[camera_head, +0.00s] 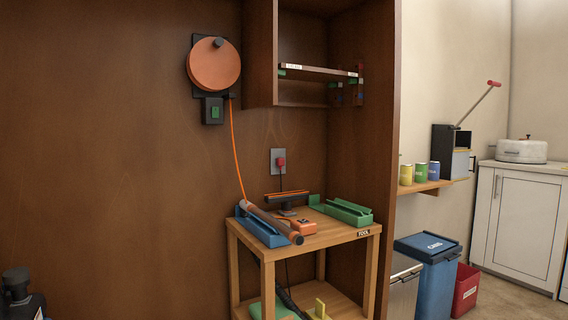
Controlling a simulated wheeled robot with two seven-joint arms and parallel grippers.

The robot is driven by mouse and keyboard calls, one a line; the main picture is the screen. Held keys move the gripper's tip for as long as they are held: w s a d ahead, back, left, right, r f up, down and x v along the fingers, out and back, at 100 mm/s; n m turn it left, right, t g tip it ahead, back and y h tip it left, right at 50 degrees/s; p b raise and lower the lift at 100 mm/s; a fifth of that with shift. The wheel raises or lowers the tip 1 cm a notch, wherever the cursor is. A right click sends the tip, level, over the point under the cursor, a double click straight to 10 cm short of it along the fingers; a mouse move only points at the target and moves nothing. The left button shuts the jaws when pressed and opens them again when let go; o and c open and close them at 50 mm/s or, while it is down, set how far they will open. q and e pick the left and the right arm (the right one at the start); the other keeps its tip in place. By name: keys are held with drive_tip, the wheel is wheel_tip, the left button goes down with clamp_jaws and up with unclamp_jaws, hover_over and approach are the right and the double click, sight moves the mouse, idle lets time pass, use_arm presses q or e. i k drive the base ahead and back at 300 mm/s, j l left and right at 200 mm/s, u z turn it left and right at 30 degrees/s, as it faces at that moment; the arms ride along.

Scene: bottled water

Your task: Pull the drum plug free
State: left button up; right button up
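A round orange drum (214,65) is mounted on a dark plate high on the brown wall. Under it hangs a small dark box (213,111) with a green face. An orange cable (237,150) runs from beside the box down to the wooden table. The pictures do not show which plug belongs to the drum. Neither gripper shows. A dark piece at the lower left corner may be part of my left arm.
The wooden table (341,236) below the socket holds a blue tray (256,226) with an orange-and-dark tool, and a green tray (342,210). An open shelf cabinet (262,60) juts out at upper right. Bins, including a blue one (437,277), stand right. The left wall is bare.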

sight(279, 161)
drive_tip(key=i+l, duration=0.15)
drive_tip(key=l, duration=0.3)
drive_tip(key=i+l+u, duration=0.1)
drive_tip(key=l, duration=0.3)
drive_tip(key=i+l, duration=0.25)
drive_tip(key=l, duration=0.2)
drive_tip(key=i+l+u, duration=0.1)
drive_tip(key=l, duration=0.35)
drive_tip(key=i+l+u, duration=0.1)
drive_tip(key=l, duration=0.35)
drive_tip(key=i+l, duration=0.2)
drive_tip(key=l, duration=0.25)
drive_tip(key=i+l+u, duration=0.1)
drive_tip(key=l, duration=0.35)
